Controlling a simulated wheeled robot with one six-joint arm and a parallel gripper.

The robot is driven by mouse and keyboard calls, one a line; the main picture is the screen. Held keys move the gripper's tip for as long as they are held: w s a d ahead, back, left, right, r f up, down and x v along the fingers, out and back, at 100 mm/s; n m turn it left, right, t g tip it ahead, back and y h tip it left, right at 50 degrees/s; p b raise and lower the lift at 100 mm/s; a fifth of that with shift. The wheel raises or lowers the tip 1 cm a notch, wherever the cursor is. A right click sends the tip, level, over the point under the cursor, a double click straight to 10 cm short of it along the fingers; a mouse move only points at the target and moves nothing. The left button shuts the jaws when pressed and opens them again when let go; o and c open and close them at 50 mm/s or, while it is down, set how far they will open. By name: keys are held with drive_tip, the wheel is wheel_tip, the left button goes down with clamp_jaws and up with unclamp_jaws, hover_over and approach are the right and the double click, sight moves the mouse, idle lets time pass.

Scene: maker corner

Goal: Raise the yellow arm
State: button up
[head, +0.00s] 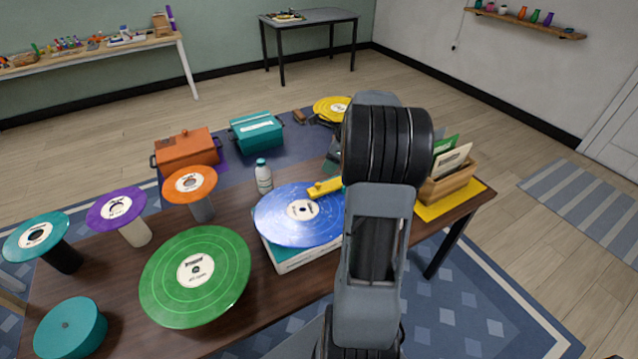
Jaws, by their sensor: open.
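The yellow arm (325,188) lies across the right part of the blue record (290,225), its free end reaching in toward the label. The record sits on a light-coloured player (292,260) on the dark wooden table. The right end of the yellow arm and the player's right side are hidden behind my own arm, which rises through the middle right of the head view. I cannot make out my gripper; my arm links cover the place where it may be. Whether anything touches the yellow arm is hidden.
A large green record (195,275) and smaller discs on posts, orange (188,183), purple (118,207) and teal (35,235), fill the left. A wooden record crate (448,187) stands right of my arm.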

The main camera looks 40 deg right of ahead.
sight(318, 184)
drive_tip(key=x, duration=1)
drive_tip(key=shift+c, duration=0.2)
clamp_jaws()
